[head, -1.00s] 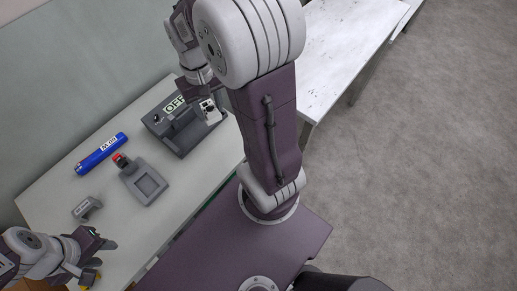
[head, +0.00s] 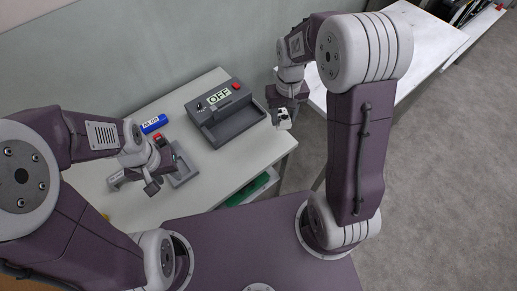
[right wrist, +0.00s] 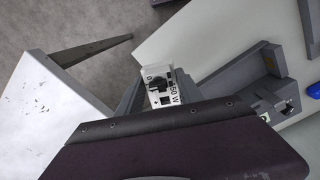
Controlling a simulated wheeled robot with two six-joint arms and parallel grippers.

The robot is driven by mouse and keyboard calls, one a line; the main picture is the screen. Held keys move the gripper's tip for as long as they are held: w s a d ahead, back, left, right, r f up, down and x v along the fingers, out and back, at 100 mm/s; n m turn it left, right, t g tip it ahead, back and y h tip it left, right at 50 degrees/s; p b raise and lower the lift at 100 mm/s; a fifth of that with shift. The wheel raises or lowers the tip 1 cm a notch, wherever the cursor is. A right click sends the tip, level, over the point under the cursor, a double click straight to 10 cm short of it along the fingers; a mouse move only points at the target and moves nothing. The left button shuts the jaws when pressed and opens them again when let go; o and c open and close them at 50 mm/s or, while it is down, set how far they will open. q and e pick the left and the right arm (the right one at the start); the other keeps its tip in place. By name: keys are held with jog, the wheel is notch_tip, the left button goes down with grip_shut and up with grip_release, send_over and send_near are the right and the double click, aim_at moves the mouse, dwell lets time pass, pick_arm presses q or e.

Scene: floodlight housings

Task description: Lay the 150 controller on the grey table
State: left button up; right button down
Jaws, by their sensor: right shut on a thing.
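The controller (head: 284,120) is a small white block with black parts. In the right wrist view the controller (right wrist: 160,88) shows a "150 W" label. My right gripper (head: 283,108) is shut on it and holds it in the air, just right of the pale grey table (head: 225,166) and near the scuffed white table (head: 425,52). My left gripper (head: 164,168) looks open, over the pale table beside a grey square tray (head: 184,172), which it partly hides.
A grey box with an "OFF" label and red button (head: 225,110) stands on the pale table. A blue cylinder (head: 154,124) lies to its left. The scuffed white table's (right wrist: 40,115) visible top is clear. A floor gap separates the tables.

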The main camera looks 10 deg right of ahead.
jog(key=shift+w, duration=0.3)
jog(key=shift+w+f+n, duration=0.2)
jog(key=shift+w+n, duration=0.1)
jog(key=shift+w, duration=0.15)
jog(key=a+p, duration=0.1)
jog(key=p, duration=0.1)
jog(key=a+n+p, duration=0.1)
jog(key=p, duration=0.1)
jog(key=shift+r+n, duration=0.3)
jog(key=shift+r, duration=0.1)
jog(key=s+a+r+n+p, duration=0.3)
jog(key=s+a+r+p, duration=0.1)
jog(key=p, duration=0.6)
jog(key=shift+s+a, duration=0.75)
jog(key=shift+a, duration=0.5)
jog(key=shift+r+p, duration=0.1)
jog(key=shift+p, duration=0.2)
